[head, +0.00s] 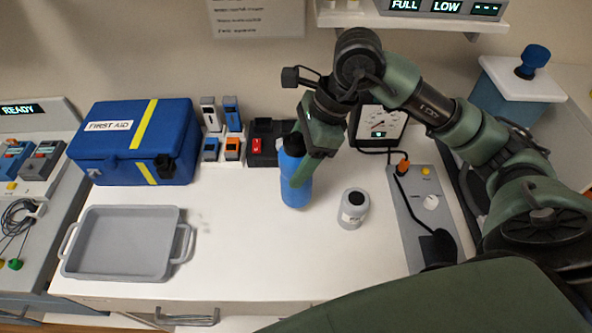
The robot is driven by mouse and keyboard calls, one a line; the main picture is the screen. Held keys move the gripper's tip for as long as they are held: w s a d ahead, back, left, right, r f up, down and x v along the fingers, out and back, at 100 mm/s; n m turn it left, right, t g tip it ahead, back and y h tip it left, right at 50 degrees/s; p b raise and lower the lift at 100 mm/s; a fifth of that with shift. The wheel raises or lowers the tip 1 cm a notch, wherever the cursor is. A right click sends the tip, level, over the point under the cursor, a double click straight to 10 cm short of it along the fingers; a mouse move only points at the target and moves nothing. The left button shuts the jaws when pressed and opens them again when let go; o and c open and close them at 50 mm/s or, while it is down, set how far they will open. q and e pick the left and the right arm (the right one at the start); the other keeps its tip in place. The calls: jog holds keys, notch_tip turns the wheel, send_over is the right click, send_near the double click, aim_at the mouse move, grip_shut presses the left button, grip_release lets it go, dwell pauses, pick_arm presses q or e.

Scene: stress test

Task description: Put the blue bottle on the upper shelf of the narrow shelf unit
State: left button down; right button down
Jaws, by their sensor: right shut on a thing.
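The blue bottle (295,190) is upright over the white worktop, near its middle. My right gripper (305,168) comes down from above and is shut on the bottle, covering part of its upper right side. I cannot tell whether the bottle's base touches the worktop. My left gripper is not in view. I cannot make out a narrow shelf unit for certain in the head view.
A grey tray (75,252) and a blue first aid box (118,165) are at the left. A small grey jar (353,210) stands right of the bottle. A gauge (381,122) and a control panel (410,232) are further right. A wall shelf (350,19) hangs above.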

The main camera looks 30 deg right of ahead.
jog(key=shift+w+f, duration=0.1)
jog(key=shift+f, duration=2.2)
jog(key=shift+f, duration=0.1)
jog(key=shift+c, duration=2)
grip_release()
